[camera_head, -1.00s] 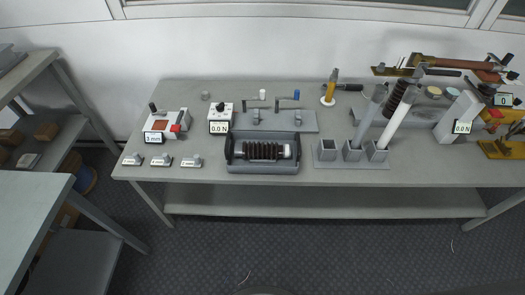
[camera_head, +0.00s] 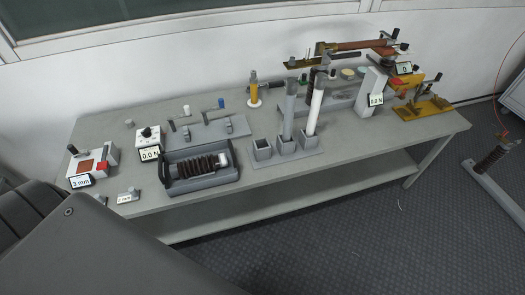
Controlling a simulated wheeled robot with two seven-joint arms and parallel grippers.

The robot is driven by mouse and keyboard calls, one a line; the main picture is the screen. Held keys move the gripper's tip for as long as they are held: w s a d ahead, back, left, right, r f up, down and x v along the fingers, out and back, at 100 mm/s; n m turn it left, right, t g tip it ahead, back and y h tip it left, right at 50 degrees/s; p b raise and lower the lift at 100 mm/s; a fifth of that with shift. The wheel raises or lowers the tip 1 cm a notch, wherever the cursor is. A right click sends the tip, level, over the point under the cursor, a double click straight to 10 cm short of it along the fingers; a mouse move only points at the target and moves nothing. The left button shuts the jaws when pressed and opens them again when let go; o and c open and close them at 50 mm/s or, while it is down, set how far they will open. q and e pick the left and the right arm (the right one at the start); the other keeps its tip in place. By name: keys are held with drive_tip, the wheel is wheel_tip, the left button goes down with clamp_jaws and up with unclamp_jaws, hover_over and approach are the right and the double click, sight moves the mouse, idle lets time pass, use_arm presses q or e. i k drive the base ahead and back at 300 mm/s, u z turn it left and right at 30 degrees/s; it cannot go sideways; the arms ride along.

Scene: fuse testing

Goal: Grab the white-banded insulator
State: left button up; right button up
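A dark brown ribbed insulator (camera_head: 203,166) lies on its side in a grey open tray (camera_head: 208,183) near the table's front edge. A pale band shows near its right end (camera_head: 224,158). A second brown ribbed insulator (camera_head: 311,84) stands partly hidden behind the grey and white rods; I cannot make out a white band on it. Neither of my grippers is in view. A large dark grey part, apparently mine, fills the lower left and covers the table's near left corner.
Three square sockets (camera_head: 262,152) stand right of the tray; a grey rod (camera_head: 289,108) and a white rod (camera_head: 316,103) rise from two. A force gauge (camera_head: 150,140) and a red-topped box (camera_head: 93,165) stand left. Another insulator (camera_head: 490,158) is on a floor frame. Floor before the table is clear.

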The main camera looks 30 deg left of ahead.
sight(182, 170)
drive_tip(key=z, duration=0.85)
drive_tip(key=i, duration=1.45)
drive_tip(key=u, duration=2.95)
